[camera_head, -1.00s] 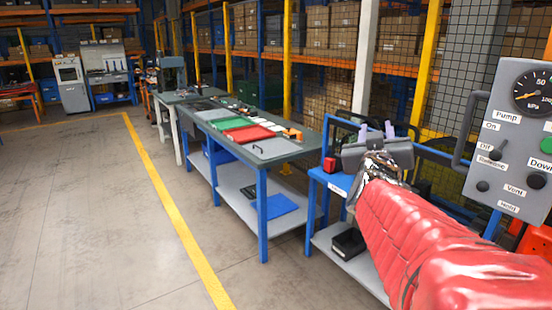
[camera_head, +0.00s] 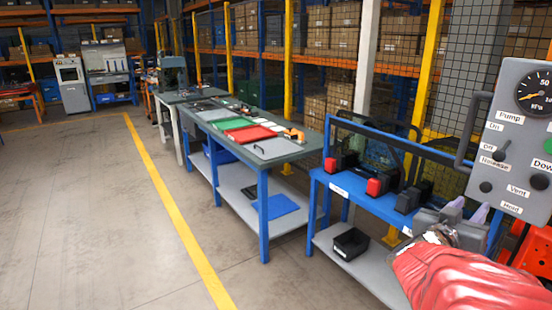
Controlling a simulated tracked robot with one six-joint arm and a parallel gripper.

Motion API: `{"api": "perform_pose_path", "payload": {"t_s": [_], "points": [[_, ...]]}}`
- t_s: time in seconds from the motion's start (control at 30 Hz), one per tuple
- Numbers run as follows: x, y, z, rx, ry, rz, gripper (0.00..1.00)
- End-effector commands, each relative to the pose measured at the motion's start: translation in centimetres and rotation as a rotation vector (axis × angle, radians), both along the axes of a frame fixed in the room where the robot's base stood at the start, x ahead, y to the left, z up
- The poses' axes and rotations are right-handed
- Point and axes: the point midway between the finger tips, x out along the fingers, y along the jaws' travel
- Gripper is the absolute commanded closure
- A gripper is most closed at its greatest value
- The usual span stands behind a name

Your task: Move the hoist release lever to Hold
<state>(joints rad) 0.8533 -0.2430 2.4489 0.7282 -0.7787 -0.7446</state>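A grey control panel (camera_head: 515,140) stands at the right edge, partly cut off by the picture. It carries a gauge (camera_head: 538,92), a dark switch (camera_head: 503,150) beside small On and Off labels, and dark knobs lower down (camera_head: 486,187). Labels reading Release and Vent show, and a small label at the bottom is too blurred to read. I cannot tell which control is the hoist release lever or how it is set.
A blue bench (camera_head: 370,203) with several black-and-red tools stands left of my gripper. A black bin (camera_head: 350,243) sits on its lower shelf. A long workbench (camera_head: 275,150) with trays stands further left. The floor (camera_head: 80,220) left of the yellow line is clear.

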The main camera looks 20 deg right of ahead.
Motion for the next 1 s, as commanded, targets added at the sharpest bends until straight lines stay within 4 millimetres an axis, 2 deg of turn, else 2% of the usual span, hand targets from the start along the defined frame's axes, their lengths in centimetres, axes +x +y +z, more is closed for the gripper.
{"api": "perform_pose_path", "payload": {"t_s": [0.17,0.37,1.0], "points": [[0.2,-0.3,0.0,0.0,0.001,0.002,0.68],[0.6,-1.8,0.0,0.0,0.0,0.002,0.68],[2.5,-9.2,0.0,0.0,0.0,0.005,0.68]]}}
